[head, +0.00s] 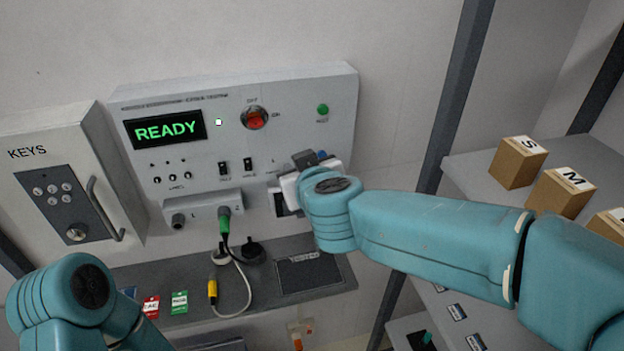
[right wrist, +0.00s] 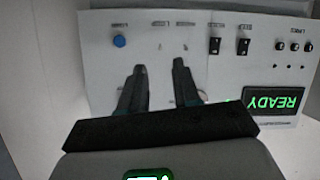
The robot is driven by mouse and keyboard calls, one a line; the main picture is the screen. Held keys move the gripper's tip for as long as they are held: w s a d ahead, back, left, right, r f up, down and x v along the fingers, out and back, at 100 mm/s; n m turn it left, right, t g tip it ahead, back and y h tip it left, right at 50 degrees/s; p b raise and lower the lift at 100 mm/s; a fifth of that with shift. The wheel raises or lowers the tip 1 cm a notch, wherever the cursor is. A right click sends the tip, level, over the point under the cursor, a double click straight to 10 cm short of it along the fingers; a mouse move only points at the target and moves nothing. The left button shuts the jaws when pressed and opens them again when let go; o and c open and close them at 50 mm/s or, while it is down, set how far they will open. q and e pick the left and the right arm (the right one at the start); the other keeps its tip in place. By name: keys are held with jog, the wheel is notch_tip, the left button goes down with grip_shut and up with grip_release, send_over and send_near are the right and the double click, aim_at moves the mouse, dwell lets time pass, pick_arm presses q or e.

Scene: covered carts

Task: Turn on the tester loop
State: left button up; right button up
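My right gripper (head: 303,160) is at the panel's lower right, beside a blue button (head: 322,154). In the right wrist view its fingers (right wrist: 159,72) are apart and empty, facing the panel near small labels. My left arm is at the bottom left; its gripper is out of view.
A KEYS box (head: 60,165) with a handle is left of the tester. Boxes (head: 517,162) stand on a rack at right, beyond a dark post.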

jog(key=v, duration=0.9)
jog(key=shift+s, duration=0.35)
jog(key=shift+w+d, duration=0.1)
